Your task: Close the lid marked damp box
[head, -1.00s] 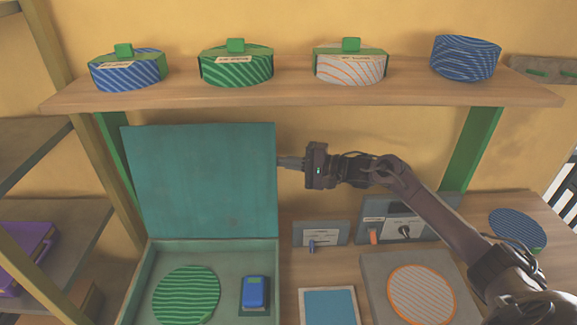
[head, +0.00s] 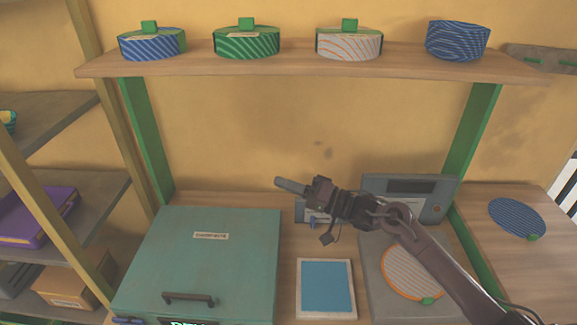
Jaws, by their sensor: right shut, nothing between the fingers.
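The teal box (head: 150,270) stands on the bench at the lower left. Its lid (head: 235,260) lies down flat over it, with a small white label (head: 211,236) and a dark handle (head: 188,299) near the front edge. The label is too small to read. The inside of the box is hidden. My right gripper (head: 281,182) is shut and empty, in the air beyond the lid's back right corner, apart from it. My left gripper is not in view.
A blue pad (head: 326,288) lies right of the box. A grey press plate with an orange-striped disc (head: 412,270) is under my right arm. A grey panel (head: 415,194) stands behind. A shelf (head: 300,64) with several round boxes crosses above. A blue disc (head: 517,218) lies at right.

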